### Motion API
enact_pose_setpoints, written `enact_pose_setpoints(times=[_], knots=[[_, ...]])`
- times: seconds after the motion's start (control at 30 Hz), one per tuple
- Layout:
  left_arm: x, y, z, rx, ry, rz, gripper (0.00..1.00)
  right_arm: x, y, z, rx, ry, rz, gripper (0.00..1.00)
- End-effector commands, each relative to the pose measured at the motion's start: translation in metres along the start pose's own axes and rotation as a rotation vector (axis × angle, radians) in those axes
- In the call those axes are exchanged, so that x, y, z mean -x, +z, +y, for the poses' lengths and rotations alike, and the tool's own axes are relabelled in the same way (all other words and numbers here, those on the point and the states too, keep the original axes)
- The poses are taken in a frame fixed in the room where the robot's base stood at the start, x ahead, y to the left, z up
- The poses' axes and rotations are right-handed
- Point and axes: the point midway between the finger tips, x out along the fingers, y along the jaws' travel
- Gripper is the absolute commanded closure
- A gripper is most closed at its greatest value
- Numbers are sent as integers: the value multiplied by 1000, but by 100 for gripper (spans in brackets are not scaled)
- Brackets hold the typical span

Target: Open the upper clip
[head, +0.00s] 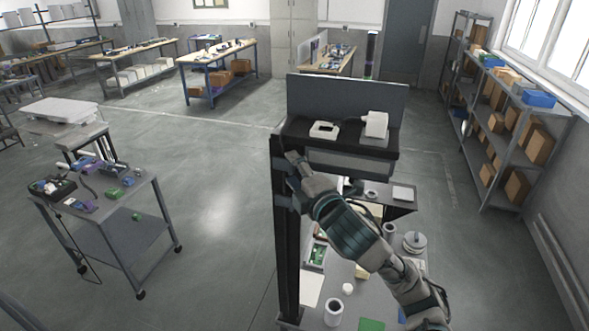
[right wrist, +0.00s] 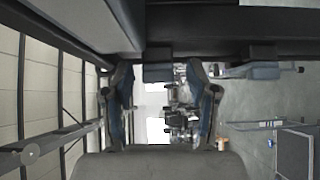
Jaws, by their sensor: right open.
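A dark upright column (head: 285,255) stands at the left side of the workstation. Grey-blue clip-like parts sit on it: an upper one (head: 279,168) and a lower one (head: 283,202). My right gripper (head: 294,160) is at the upper part, close to the column; whether it touches is unclear. In the right wrist view my right gripper (right wrist: 163,108) has its two blue fingers apart with nothing clamped between them. A small grey-blue block (right wrist: 158,72) shows beyond them, near the fingertips. My left gripper is out of view.
A black shelf (head: 340,140) with white devices is just right of the column's top. The bench (head: 345,290) below holds small parts. A grey cart (head: 115,225) stands left, with open floor between. Shelving (head: 510,125) lines the right wall.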

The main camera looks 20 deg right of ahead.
Motion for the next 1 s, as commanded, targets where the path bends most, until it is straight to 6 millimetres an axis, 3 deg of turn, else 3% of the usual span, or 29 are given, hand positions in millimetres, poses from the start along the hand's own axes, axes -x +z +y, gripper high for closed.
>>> enact_pose_setpoints(times=[0.17, 0.4, 1.0], knots=[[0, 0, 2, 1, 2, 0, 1, 0, 0, 0, 0, 0, 0, 42], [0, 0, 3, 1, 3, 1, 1, 0, -1, -1, 1, -2, 1, 100], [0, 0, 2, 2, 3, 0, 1, 0, -7, -4, 4, -14, -62, 100]])
